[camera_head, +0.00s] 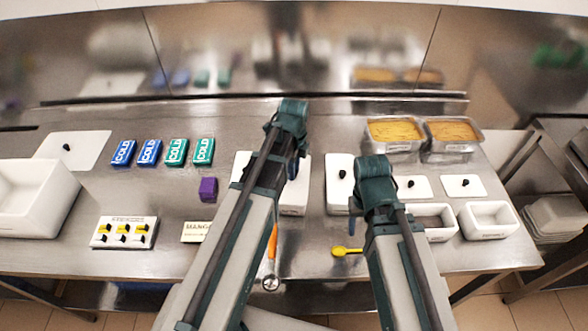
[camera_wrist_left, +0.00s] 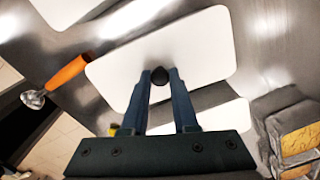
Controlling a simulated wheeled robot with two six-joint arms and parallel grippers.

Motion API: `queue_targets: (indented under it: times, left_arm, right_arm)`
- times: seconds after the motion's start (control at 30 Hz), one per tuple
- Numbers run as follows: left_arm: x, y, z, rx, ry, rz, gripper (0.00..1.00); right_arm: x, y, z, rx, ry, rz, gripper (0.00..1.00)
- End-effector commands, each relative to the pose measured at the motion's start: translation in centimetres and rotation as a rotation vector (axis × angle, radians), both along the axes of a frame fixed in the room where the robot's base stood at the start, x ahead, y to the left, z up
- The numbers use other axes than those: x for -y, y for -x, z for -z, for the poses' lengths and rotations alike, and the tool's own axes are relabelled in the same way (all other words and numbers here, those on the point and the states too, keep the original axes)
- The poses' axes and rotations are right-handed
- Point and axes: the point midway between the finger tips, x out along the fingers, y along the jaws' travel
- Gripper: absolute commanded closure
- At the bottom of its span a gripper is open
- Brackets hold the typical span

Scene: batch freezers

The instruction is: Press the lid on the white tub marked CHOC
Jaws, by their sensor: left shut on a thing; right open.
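My left gripper (camera_head: 293,168) is shut on the black knob (camera_wrist_left: 160,76) of a white lid (camera_wrist_left: 190,50). In the head view, my left arm hides much of this lid and the white tub (camera_head: 294,210) there. A small label shows on the tub's front, but I cannot read CHOC on it. I cannot tell whether the lid is seated fully. My right gripper (camera_head: 355,205) is open and empty, low beside another white lidded tub (camera_head: 336,195) with a black knob.
An orange-handled scoop (camera_head: 272,245) and a yellow spoon (camera_head: 345,251) lie near the front edge. Blue and green COLD packs (camera_head: 149,152) are at left. Two filled metal pans (camera_head: 392,147) stand back right, with open white tubs (camera_head: 489,220) in front.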

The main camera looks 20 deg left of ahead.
Motion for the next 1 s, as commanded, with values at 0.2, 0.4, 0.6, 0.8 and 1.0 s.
queue_targets:
  times: [0.2, 0.4, 0.6, 0.8, 1.0]
  left_arm:
    - [0.00, 0.00, -0.01, 0.000, 0.000, 0.000, 0.62]
    - [0.00, 0.00, -0.01, 0.000, 0.000, 0.000, 0.38]
    - [0.00, 0.00, 0.00, 0.000, 0.000, 0.000, 0.29]
    - [0.00, 0.00, 0.00, 0.000, 0.000, 0.000, 0.08]
    - [0.00, 0.00, -0.03, 0.000, 0.000, 0.000, 0.08]
  right_arm:
    - [0.00, 0.00, -0.01, 0.000, 0.000, 0.000, 0.43]
    - [0.00, 0.00, -0.01, 0.000, 0.000, 0.000, 0.43]
    - [0.00, 0.00, 0.00, 0.000, 0.000, 0.000, 0.43]
    - [0.00, 0.00, 0.00, 0.000, 0.000, 0.000, 0.43]
    - [0.00, 0.00, -0.03, 0.000, 0.000, 0.000, 0.43]
